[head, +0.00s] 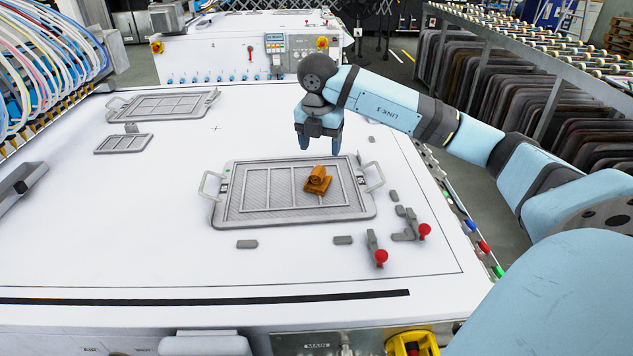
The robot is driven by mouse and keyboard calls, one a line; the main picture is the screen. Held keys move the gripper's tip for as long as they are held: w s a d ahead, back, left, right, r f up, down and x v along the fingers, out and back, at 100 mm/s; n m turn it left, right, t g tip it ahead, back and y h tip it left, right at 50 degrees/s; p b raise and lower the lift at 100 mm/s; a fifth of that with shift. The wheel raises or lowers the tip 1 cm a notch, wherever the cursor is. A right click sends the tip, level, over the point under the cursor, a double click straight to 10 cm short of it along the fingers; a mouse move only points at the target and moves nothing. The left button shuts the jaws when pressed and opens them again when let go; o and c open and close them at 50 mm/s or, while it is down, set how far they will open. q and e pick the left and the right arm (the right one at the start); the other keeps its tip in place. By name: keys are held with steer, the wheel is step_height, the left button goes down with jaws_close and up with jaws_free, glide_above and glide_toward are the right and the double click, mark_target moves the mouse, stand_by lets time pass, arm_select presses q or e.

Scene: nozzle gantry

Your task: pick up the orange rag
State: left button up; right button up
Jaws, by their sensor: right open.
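The orange rag (317,181) is a small folded, rolled bundle. It lies on the right half of a grey framed tray (255,205) with a handle at each end, on the white table. My right gripper (319,143) is above the table just behind the rag, pointing down. Its two fingers are apart and nothing shows between them. It does not touch the rag. My left gripper does not show in the head view.
Red-knobbed clamps (381,256) and small grey blocks stand at the tray's front right. A second framed tray (163,105) and a small grid plate (123,143) lie at the back left. Bundled hoses (45,60) hang at the left.

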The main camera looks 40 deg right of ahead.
mark_target(318, 170)
step_height(318, 170, down, 3)
steer(key=shift+w+d, duration=0.1)
steer(key=shift+w, duration=0.05)
steer(key=f+b, duration=0.1)
steer(key=f, duration=0.4)
steer(key=shift+w+f, duration=0.15)
steer(key=shift+w, duration=0.05)
steer(key=c, duration=1)
